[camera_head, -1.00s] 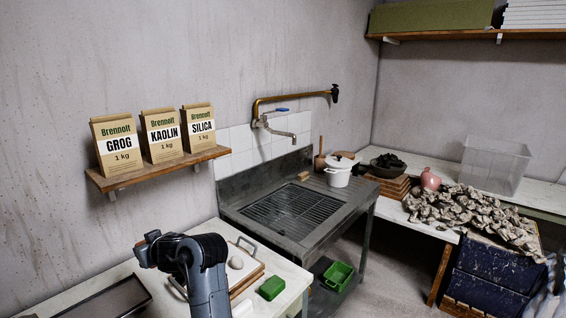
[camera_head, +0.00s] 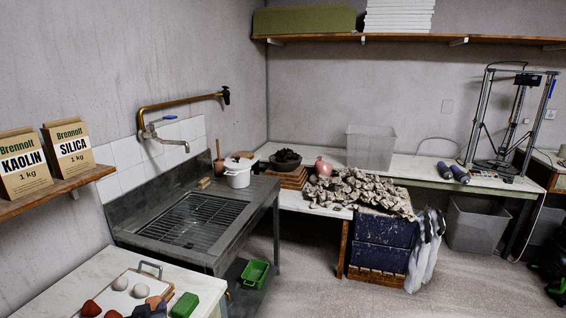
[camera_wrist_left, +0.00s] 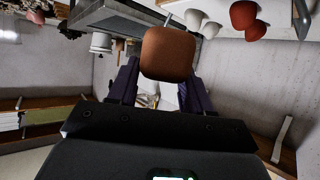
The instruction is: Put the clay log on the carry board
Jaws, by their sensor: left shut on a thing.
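My left gripper (camera_wrist_left: 155,90) is shut on the brown clay log (camera_wrist_left: 167,53), whose blunt end faces the left wrist camera. In the head view only a small part of the clay log (camera_head: 154,301) and of my left gripper (camera_head: 150,311) shows at the bottom edge. Whether the log touches the board cannot be told. My right gripper is out of view.
A green box (camera_head: 184,305) stands right of the board. The sink (camera_head: 190,220) is behind the table, with a white pot (camera_head: 238,178) at its far end. A green crate (camera_head: 255,273) sits low beside the table. Open floor lies at right.

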